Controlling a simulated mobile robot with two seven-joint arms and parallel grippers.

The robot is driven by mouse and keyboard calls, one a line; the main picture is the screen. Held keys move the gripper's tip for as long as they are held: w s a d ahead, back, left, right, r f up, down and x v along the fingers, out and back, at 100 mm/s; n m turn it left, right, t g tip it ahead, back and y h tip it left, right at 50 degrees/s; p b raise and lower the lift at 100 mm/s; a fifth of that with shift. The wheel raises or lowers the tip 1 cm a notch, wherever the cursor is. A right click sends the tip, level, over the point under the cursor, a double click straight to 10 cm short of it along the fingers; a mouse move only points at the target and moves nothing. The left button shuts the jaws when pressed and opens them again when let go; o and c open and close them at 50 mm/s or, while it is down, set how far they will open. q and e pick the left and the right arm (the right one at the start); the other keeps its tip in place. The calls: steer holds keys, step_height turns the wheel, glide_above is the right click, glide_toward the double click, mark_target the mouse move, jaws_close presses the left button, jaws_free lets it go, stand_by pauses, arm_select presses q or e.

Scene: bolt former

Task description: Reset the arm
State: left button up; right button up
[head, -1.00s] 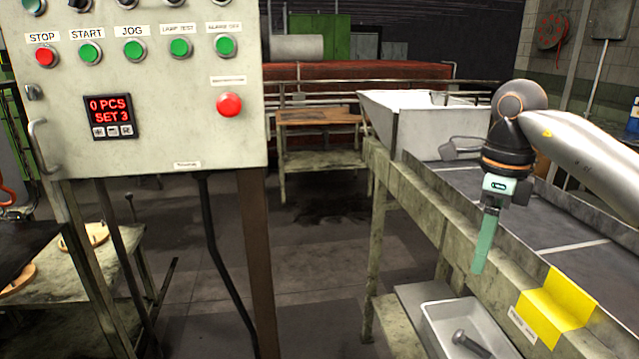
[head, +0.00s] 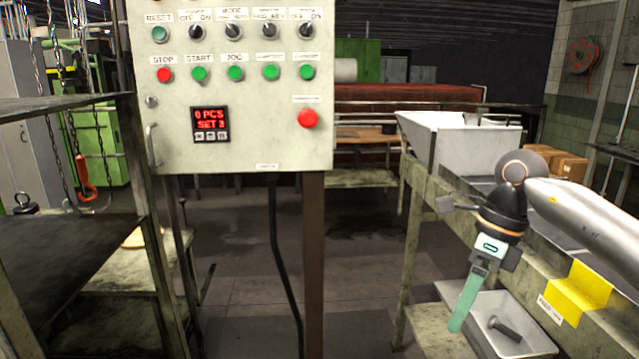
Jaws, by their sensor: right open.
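My right gripper (head: 464,305) hangs from my right arm on the right side of the head view, with its green fingers pointing down and a little left. The fingers overlap in this view, so the gap between them is hidden. It is in front of the conveyor frame and holds nothing that I can see. My left gripper is not in view. The control panel (head: 240,140) stands left of the middle, with a red display (head: 211,123) reading 0 PCS, SET 3.
A metal tray (head: 535,345) with a bolt (head: 505,329) lies below the conveyor. A yellow bent plate (head: 578,293) sits on the conveyor's side. A white hopper (head: 465,145) stands behind. A dark shelf (head: 60,255) is at left. The floor (head: 365,260) between panel and conveyor is clear.

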steer(key=s+a+f+m+t+y+p, duration=0.1)
steer(key=s+a+m+y, duration=0.15)
steer(key=a+y, duration=0.45)
steer(key=s+a+f+m+t+y, duration=0.1)
steer(key=a+m+y, duration=0.35)
steer(key=a, duration=0.45)
steer(key=s+a+f+m+y+p, duration=0.1)
steer(key=s+a+m+y, duration=0.15)
steer(key=a+y, duration=0.5)
steer(key=w+d+f+m+t+h+p, duration=0.1)
steer(key=d+f+m+t+h, duration=0.55)
steer(key=m, duration=0.65)
steer(key=w+d+f+m+t+h+p, duration=0.1)
steer(key=d+f+m+t+h, duration=0.2)
steer(key=f+m+t+h, duration=0.75)
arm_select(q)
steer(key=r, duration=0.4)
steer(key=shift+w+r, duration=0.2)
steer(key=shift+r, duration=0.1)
arm_select(e)
steer(key=s+d+f+m+g+h, duration=0.1)
steer(key=s+d+f+m+g, duration=0.3)
steer(key=s+f+m, duration=0.2)
steer(key=s+d+f+m+g+h, duration=0.1)
steer(key=s+d+f+m+g, duration=0.3)
steer(key=s+f, duration=0.5)
steer(key=shift+s+d+f+m+g+h, duration=0.25)
steer(key=shift+s+d+m+g+h, duration=0.2)
steer(key=shift+s+m, duration=0.6)
